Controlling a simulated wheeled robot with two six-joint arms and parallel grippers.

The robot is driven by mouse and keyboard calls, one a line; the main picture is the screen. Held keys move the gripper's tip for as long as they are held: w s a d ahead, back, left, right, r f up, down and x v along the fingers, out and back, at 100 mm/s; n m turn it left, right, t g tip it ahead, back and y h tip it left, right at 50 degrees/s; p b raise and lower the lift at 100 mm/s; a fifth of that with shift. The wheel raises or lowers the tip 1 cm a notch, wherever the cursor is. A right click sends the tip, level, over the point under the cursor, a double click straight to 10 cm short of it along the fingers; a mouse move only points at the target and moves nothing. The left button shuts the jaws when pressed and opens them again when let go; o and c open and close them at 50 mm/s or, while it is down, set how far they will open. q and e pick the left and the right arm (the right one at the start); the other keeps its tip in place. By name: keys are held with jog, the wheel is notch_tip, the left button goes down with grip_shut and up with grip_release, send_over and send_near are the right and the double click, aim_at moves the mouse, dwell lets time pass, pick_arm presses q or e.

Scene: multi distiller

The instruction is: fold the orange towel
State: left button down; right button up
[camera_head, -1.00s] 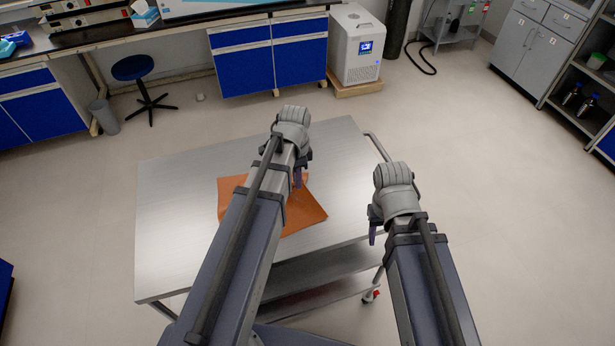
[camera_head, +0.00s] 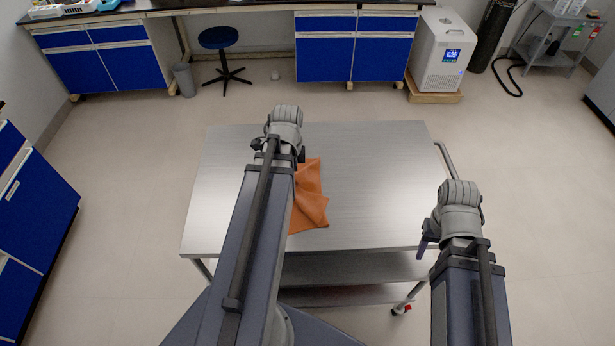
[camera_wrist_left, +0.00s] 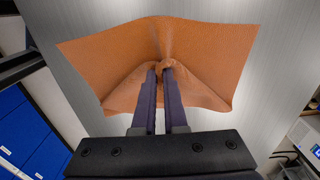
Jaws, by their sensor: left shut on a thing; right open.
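The orange towel (camera_head: 312,200) lies on the metal cart top, creased and partly hidden behind my left arm in the head view. In the left wrist view the towel (camera_wrist_left: 205,52) is spread wide, with a pinched, bunched fold at the middle of its near edge. My left gripper (camera_wrist_left: 160,72) is shut on that bunched part. In the head view its fingers are mostly hidden by the arm. My right gripper (camera_head: 425,238) is open and empty, off the cart's right front corner and apart from the towel.
The cart top (camera_head: 380,170) is bare around the towel, with a lower shelf (camera_head: 350,268) and a handle on the right. A blue stool (camera_head: 219,38), a grey bin (camera_head: 185,79) and a white cooling unit (camera_head: 440,50) stand behind. Blue cabinets (camera_head: 30,215) are at left.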

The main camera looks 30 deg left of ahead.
pick_arm(q)
jog(key=shift+s+a+f+b, duration=0.35)
jog(key=shift+a+f+b, duration=0.1)
jog(key=shift+f, duration=0.2)
jog(key=shift+s+a+f+b, duration=0.3)
jog(key=shift+a+f+b, duration=0.15)
jog(key=shift+f, duration=0.2)
pick_arm(e)
jog(key=shift+f, duration=1.3)
pick_arm(q)
grip_release()
jog(key=shift+s+a, duration=0.15)
jog(key=shift+a, duration=0.15)
notch_tip(320, 180, up, 9)
jog(key=p, duration=0.9)
pick_arm(e)
notch_tip(320, 180, up, 9)
pick_arm(q)
jog(key=shift+d, duration=0.1)
